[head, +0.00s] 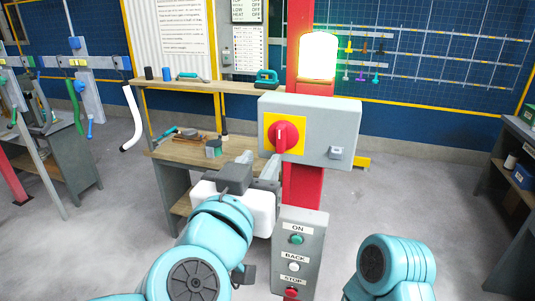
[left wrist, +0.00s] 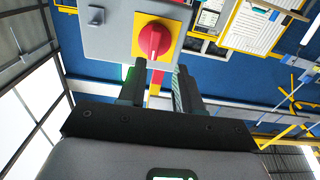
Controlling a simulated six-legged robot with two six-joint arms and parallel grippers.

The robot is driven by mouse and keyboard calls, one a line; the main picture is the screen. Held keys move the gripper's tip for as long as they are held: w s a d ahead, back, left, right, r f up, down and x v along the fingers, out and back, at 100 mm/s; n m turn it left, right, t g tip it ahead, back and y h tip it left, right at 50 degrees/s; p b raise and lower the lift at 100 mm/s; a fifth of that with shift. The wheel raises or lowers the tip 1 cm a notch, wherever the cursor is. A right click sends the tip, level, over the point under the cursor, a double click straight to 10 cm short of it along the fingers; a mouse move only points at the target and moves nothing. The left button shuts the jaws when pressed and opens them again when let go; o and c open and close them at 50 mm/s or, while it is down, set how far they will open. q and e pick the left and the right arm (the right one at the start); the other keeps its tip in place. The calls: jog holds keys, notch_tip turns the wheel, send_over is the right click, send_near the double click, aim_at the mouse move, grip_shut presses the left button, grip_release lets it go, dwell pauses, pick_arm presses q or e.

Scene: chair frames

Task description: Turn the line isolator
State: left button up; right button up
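The line isolator is a red rotary knob (head: 283,137) on a yellow square plate (head: 270,119), on the front of a grey box (head: 338,120) fixed to a red post. The knob also shows in the left wrist view (left wrist: 155,40), just beyond the fingertips. My left gripper (head: 258,160) is below and in front of the knob. Its two dark fingers (left wrist: 160,72) are apart with nothing between them; the knob lies beyond the gap, apart from the fingers as far as I can see. Only a turquoise link of my right arm shows; its gripper is out of the picture.
A grey button panel (head: 300,250) with ON, BACK and STOP stands below the box. A glowing lamp (head: 318,55) sits above it on the red post (head: 301,190). A workbench (head: 190,150) with tools stands behind left, another bench (head: 515,190) at far right.

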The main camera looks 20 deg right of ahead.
aim_at(279, 142)
pick_arm(q)
jog(key=x, duration=0.5)
jog(key=shift+d, duration=0.35)
jog(key=shift+w+d+r, duration=0.15)
jog(key=shift+w+d, duration=0.05)
jog(key=shift+w, duration=0.05)
jog(key=shift+p+x, duration=0.35)
jog(key=shift+x, duration=0.75)
jog(key=shift+s, duration=0.2)
grip_shut()
jog(key=n, duration=1)
jog(key=shift+n, duration=0.3)
jog(key=n, duration=0.6)
jog(key=shift+c, duration=1.3)
grip_release()
jog(key=shift+n, duration=0.4)
jog(key=o, duration=0.5)
